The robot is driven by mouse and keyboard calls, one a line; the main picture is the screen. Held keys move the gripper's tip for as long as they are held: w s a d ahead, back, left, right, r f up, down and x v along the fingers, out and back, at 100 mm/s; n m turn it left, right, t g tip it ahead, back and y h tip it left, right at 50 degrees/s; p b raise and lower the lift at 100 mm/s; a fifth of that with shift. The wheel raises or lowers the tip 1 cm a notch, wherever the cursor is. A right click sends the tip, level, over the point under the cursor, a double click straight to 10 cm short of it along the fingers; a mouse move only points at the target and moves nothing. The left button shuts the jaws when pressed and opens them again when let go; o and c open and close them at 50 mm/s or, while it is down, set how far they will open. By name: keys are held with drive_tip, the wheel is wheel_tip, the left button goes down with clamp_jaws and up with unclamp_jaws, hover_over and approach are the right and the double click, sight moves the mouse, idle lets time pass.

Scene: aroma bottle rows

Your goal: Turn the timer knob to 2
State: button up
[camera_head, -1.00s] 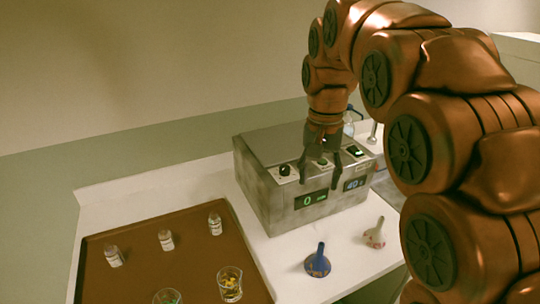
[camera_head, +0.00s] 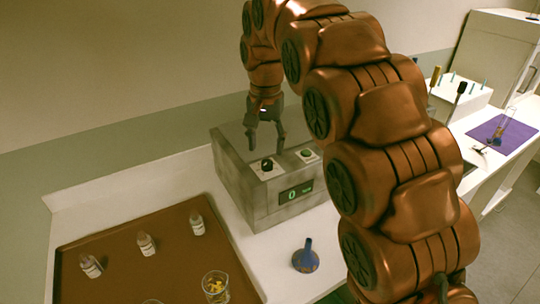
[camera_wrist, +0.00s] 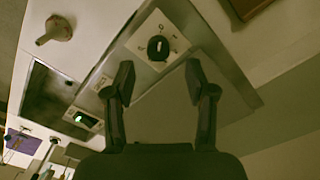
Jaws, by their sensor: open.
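The timer knob (camera_head: 267,165) is a round black knob on a pale plate on top of the grey box (camera_head: 232,180). In the wrist view the knob (camera_wrist: 158,47) has a white mark, and small characters ring it on the plate, too small to read surely. The green display (camera_head: 296,192) on the box front reads 0. My gripper (camera_head: 266,143) points down over the box top by the knob. Its fingers are apart and empty. In the wrist view the knob shows just beyond the gap between the fingertips (camera_wrist: 160,78); I see no contact.
A green-lit control (camera_head: 307,153) is right of the knob. A blue funnel (camera_head: 306,258) stands in front of the box. A brown tray (camera_head: 120,262) with small bottles and a beaker (camera_head: 216,286) is at left. A purple mat (camera_head: 503,131) lies far right.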

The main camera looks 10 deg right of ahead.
sight(266, 162)
drive_tip(key=shift+f+p, duration=0.6)
drive_tip(key=shift+f, duration=1.8)
